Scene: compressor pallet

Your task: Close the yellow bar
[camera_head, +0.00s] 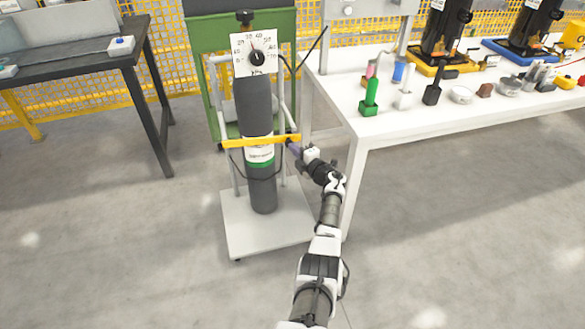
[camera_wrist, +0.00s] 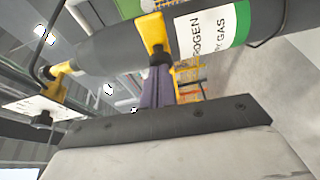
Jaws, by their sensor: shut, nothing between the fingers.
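The yellow bar (camera_head: 262,142) runs nearly level across the front of a dark grey gas cylinder (camera_head: 262,187) on a trolley. Its left end is at the left post and its right end is near the right post. I cannot tell whether that end is seated. My gripper (camera_head: 292,146) is at the bar's right end. In the wrist view the shut fingers (camera_wrist: 157,88) point at a yellow piece (camera_wrist: 151,30) in front of the cylinder (camera_wrist: 115,48). They look very close to it; contact is unclear. Nothing shows between the fingers.
The trolley (camera_head: 240,232) has a white base plate. A white table (camera_head: 440,118) with several tools stands close on the right, its leg beside my arm. A dark table (camera_head: 75,62) is at the left. The floor between is clear.

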